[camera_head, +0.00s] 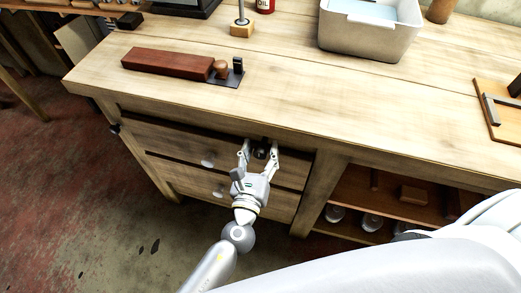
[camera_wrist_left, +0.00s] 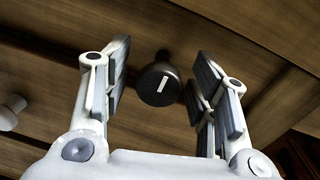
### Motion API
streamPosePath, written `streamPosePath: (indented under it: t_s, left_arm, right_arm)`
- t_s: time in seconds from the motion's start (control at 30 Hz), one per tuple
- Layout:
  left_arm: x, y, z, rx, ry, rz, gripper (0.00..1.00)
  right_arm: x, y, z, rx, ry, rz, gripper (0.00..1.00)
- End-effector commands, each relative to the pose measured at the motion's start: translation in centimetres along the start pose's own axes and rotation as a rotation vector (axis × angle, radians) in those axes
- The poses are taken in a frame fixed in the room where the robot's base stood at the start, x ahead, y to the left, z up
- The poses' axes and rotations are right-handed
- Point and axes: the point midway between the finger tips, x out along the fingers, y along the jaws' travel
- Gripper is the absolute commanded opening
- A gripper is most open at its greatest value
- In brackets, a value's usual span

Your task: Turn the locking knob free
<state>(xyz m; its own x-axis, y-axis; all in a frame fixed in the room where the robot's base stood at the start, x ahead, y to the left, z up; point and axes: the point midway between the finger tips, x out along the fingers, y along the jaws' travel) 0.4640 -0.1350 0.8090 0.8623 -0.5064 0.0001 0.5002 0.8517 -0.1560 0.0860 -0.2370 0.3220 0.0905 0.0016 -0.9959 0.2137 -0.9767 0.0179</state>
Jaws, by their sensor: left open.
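The locking knob (camera_wrist_left: 158,85) is a dark round knob with a white bar mark on its face, on the wooden drawer front. In the left wrist view it sits between the two fingers of my left gripper (camera_wrist_left: 160,92), with a gap on each side. In the head view my left gripper (camera_head: 260,152) is open around the knob (camera_head: 262,148) at the upper drawer, and the knob is partly hidden there. A large pale part of my body covers the lower right, and my right gripper does not show.
The upper drawer has a pale round pull (camera_head: 208,162), and a lower drawer has another (camera_head: 218,192). The workbench top (camera_head: 300,95) overhangs the drawers. A reddish wooden block (camera_head: 165,62) and a grey basin (camera_head: 365,40) stand on it. An open shelf (camera_head: 375,192) lies to the right.

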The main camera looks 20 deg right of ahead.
Motion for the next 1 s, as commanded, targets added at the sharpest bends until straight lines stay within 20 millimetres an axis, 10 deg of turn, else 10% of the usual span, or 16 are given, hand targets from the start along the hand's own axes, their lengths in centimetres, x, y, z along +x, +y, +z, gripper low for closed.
streamPosePath:
  t_s: [0.27,0.63,1.0]
  left_arm:
    - [0.18,0.02,-0.03,0.0,0.001,0.0,0.53]
    - [0.14,0.01,-0.03,0.0,0.001,0.0,0.07]
    - [0.12,0.01,-0.08,-0.064,0.004,0.001,0.06]
  right_arm:
    - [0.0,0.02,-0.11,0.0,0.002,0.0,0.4]
    - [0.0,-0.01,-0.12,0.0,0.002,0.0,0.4]
    - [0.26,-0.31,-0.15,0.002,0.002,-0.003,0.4]
